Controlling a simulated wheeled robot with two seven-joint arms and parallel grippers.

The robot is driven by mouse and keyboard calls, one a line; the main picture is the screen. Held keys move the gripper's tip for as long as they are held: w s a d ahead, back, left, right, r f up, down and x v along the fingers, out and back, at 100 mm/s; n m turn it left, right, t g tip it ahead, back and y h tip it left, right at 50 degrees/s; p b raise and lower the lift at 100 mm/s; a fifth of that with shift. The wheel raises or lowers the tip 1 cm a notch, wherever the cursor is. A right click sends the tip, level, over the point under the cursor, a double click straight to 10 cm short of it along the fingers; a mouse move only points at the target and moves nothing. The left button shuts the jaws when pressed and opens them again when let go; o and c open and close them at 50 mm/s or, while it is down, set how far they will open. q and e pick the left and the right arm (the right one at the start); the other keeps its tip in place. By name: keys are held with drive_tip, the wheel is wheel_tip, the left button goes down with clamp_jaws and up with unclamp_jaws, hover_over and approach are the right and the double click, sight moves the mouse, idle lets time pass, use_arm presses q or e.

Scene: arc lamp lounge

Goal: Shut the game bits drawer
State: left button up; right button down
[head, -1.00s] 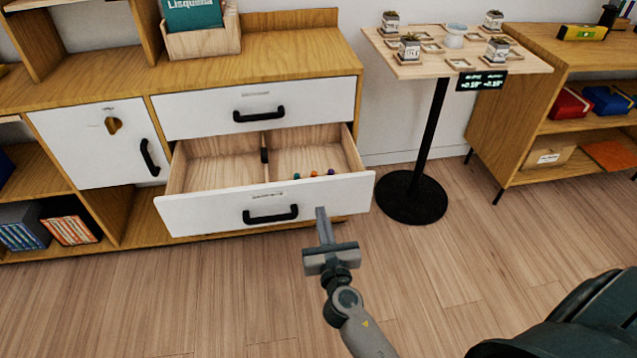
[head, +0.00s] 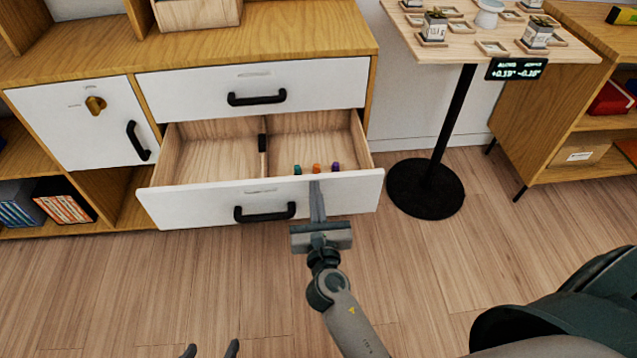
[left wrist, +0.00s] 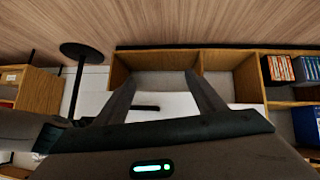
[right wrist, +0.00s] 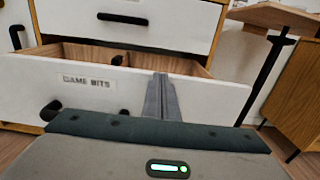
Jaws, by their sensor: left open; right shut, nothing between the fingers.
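The game bits drawer (head: 170,208) is the lower drawer of the wooden cabinet and stands pulled out. In the right wrist view its white front (right wrist: 35,95) carries a "GAME BITS" label. A black divider clip and several small coloured pieces (head: 316,168) show inside. Its black handle (head: 265,213) is on the front. My right gripper (head: 317,185) is shut and empty, its fingertips at the drawer front, right of the handle; I cannot tell whether they touch. It also shows in the right wrist view (right wrist: 162,80). My left gripper (head: 211,350) is open and empty, low in front of the cabinet.
A closed white drawer (head: 310,85) is above, and a closed door (head: 75,130) is on the left. A small table with a round black base (head: 426,190) stands close to the right, holding potted plants. The wooden floor in front is clear.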

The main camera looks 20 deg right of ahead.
use_arm(q)
drive_tip(key=shift+w+d+r+t, duration=0.3)
drive_tip(key=shift+w+d, duration=0.25)
drive_tip(key=shift+w, duration=0.25)
use_arm(e)
drive_tip(key=shift+w, duration=0.35)
drive_tip(key=shift+w+d, duration=0.1)
use_arm(q)
drive_tip(key=shift+s+a+f+g+y+p, duration=0.3)
drive_tip(key=shift+s+a+f+g+p, duration=0.4)
drive_tip(key=shift+s+a+f+g, duration=0.35)
use_arm(e)
drive_tip(key=x, duration=2.2)
use_arm(q)
drive_tip(key=shift+s, duration=0.2)
use_arm(e)
drive_tip(key=shift+f, duration=0.15)
